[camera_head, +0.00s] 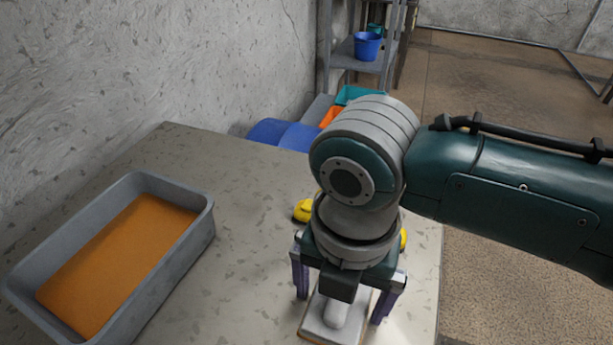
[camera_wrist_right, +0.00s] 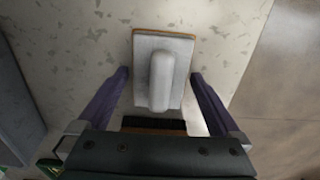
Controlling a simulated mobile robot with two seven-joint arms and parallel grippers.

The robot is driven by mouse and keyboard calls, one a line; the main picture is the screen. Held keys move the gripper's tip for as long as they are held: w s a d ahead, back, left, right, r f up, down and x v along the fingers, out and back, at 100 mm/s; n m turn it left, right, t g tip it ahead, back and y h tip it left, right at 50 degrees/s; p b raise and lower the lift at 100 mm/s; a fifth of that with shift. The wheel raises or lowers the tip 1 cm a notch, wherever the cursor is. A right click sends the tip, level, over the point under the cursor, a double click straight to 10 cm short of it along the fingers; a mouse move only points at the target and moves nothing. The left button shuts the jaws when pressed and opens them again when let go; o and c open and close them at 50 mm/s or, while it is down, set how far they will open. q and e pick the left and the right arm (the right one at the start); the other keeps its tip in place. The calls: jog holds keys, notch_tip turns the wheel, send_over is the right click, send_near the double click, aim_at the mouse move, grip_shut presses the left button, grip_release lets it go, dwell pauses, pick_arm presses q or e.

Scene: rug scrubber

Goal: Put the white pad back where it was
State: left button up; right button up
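The white pad (camera_head: 318,318) with a raised white handle and a thin brown edge lies on the table near its front, below my right gripper. It also shows in the right wrist view (camera_wrist_right: 145,88). My right gripper (camera_head: 341,308) points down and is open. In the right wrist view its purple fingers (camera_wrist_right: 160,76) are on either side of the handle, with gaps and nothing gripped. I cannot tell how far the fingertips are above the table. My left gripper is not in view.
A grey tray (camera_head: 206,226) with orange liquid stands on the left of the table (camera_head: 245,270). A yellow object (camera_head: 302,210) is partly hidden behind my right wrist. A dark-and-brown object (camera_wrist_right: 153,123) lies close to the pad. A blue bucket (camera_head: 367,46) stands on a shelf behind.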

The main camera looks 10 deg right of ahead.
jog(key=shift+r, duration=0.1)
jog(key=shift+r, duration=0.35)
notch_tip(320, 180, up, 11)
jog(key=p, duration=0.3)
jog(key=s+a+f+m+t+y, duration=0.1)
jog(key=s+a+m+t+y, duration=0.15)
jog(key=s+m, duration=0.65)
jog(key=s+d+m+t+h, duration=0.1)
jog(key=s+d+m+h, duration=0.1)
jog(key=d+m, duration=1)
jog(key=s+m, duration=0.1)
jog(key=m, duration=0.5)
jog(key=shift+r, duration=0.25)
jog(key=shift+a, duration=0.1)
